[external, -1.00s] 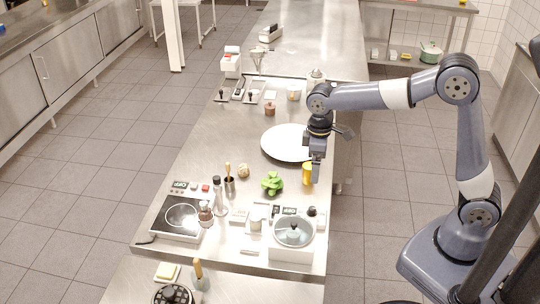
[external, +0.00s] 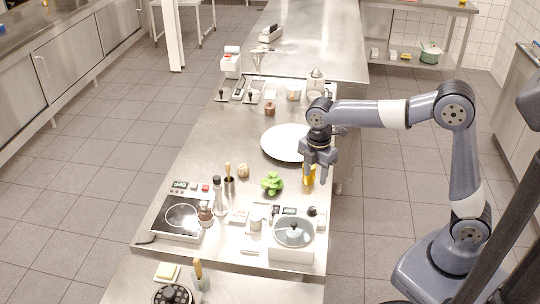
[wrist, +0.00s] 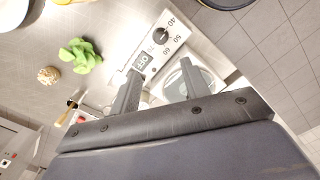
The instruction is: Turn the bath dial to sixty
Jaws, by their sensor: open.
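The bath dial is a small black knob (wrist: 160,36) on a white panel, with the numbers 40, 50 and 60 beside it; where it points is too small to tell. It also shows in the external view as a black knob (external: 312,211) behind the bath. A small display (wrist: 143,61) beside it seems to read OFF. The bath (external: 291,252) is a white box with a round clear-lidded pot at the bench's near right. My gripper (external: 316,174) is open and empty, above and behind the dial, apart from it. Its two fingers (wrist: 162,72) point toward the panel.
A green leafy bunch (external: 272,183), a large white plate (external: 286,143), a pepper mill (external: 218,195) and a hob (external: 180,217) are on the bench. The bench's right edge is close to the dial.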

